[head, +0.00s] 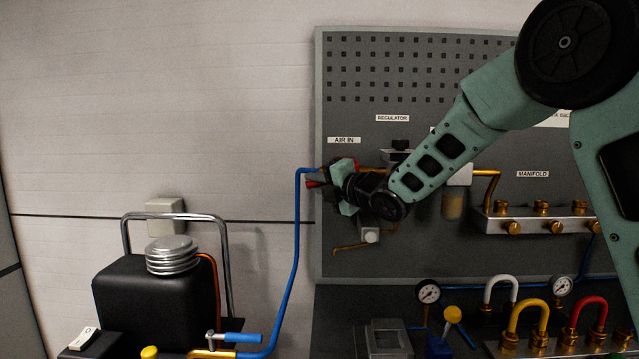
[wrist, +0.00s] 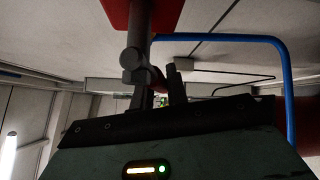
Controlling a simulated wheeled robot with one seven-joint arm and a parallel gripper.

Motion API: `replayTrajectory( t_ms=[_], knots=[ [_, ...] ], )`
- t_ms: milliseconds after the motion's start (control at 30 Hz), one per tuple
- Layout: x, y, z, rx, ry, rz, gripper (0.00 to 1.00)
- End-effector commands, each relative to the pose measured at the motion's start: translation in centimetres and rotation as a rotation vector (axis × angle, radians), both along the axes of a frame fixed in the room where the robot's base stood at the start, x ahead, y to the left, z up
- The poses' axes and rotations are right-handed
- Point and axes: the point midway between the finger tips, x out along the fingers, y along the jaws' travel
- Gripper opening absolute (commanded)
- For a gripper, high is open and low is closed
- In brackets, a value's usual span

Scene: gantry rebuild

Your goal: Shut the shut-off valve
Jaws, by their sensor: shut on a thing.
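The shut-off valve sits on the air line under the AIR IN label, where the blue pipe meets the panel. Its red handle (head: 313,184) shows in part at the left of my gripper (head: 335,180). My gripper covers most of the valve body in the head view. In the wrist view a red part (wrist: 142,14) and a grey round stem (wrist: 133,58) stand just beyond my gripper (wrist: 160,92). My gripper is shut on the valve handle. The exact contact and the handle's angle are hard to make out in the dark view.
The blue pipe (head: 297,225) runs down just left of my gripper. A grey pegboard panel (head: 420,75) stands behind it, with a manifold (head: 540,222) to the right. A black compressor tank (head: 150,300) stands at lower left. Gauges (head: 428,292) and coloured hose loops sit below.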

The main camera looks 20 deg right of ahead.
Motion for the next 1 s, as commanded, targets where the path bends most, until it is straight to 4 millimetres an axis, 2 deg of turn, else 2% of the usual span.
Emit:
replayTrajectory(
  t_ms=[167,1000],
  knots=[
    [0.8,-0.4,-1.0,-0.160,0.050,-0.001,0.00],
    [-0.4,-4.0,-4.1,-0.917,0.300,0.001,0.00]
  ],
)
